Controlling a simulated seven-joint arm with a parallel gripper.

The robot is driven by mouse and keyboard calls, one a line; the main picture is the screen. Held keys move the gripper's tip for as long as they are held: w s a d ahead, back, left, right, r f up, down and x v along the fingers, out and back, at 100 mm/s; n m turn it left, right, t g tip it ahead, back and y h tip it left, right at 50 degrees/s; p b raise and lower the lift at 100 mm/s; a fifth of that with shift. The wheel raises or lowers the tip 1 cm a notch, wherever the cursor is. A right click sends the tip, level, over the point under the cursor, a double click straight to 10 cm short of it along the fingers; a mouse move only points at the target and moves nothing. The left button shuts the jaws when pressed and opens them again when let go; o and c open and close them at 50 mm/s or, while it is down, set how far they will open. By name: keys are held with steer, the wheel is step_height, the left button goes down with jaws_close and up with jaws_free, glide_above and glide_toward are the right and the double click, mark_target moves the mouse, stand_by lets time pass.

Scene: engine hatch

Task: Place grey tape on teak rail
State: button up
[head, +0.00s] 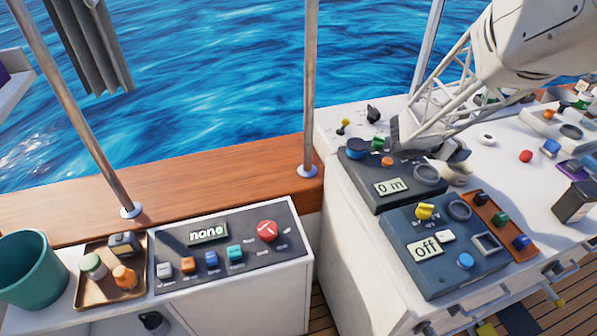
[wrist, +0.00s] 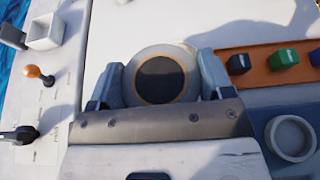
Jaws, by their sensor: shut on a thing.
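The grey tape (wrist: 134,80) is a round roll with a thin orange-brown inner edge around a dark centre. My gripper (wrist: 160,82) is shut on it, with one pale finger on each side. In the head view, my gripper (head: 455,152) is over the right-hand console, with the pale roll (head: 458,178) just below it, partly hidden by the fingers. I cannot tell whether the roll touches the white top. The teak rail (head: 190,178) is a broad brown wooden ledge at the left, well apart from my gripper. Its bare top shows between two metal posts.
A metal post (head: 310,95) stands at the rail's right end, and another (head: 85,120) rises farther left. Dark control boxes (head: 390,187) with knobs lie beside my gripper. A green bucket (head: 30,270) and a brown tray (head: 108,290) stand in front of the rail.

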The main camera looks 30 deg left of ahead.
steer(key=s+a+n+y, duration=0.1)
steer(key=s+a, duration=0.4)
steer(key=a, duration=0.2)
steer(key=s+a+n+t+y, duration=0.1)
steer(key=s+a, duration=0.3)
steer(key=a, duration=0.3)
steer(key=s+a+f+n+t+y, duration=0.1)
steer(key=s+a, duration=0.4)
steer(key=a, duration=0.2)
steer(key=shift+s+a+f, duration=0.1)
steer(key=shift+s+a, duration=0.2)
steer(key=s+a+f+n+y, duration=0.2)
steer(key=a+f, duration=0.3)
steer(key=a, duration=0.3)
steer(key=s+a+f+n+t+y, duration=0.1)
steer(key=s+a+f+n+y, duration=0.2)
steer(key=a, duration=0.6)
steer(key=s+a+f+n+y, duration=0.2)
steer(key=s+a+f+y, duration=0.1)
steer(key=a+f, duration=0.4)
steer(key=shift+s+a+f+n+t, duration=0.15)
steer(key=shift+s+a, duration=0.3)
steer(key=shift+a, duration=0.15)
steer(key=shift+s+a+f+n+t, duration=0.15)
steer(key=shift+s+a, duration=0.3)
steer(key=shift+a, duration=0.15)
glide_above(247, 174)
steer(key=shift+d+f, duration=0.1)
steer(key=shift+f, duration=0.65)
steer(key=shift+f, duration=0.1)
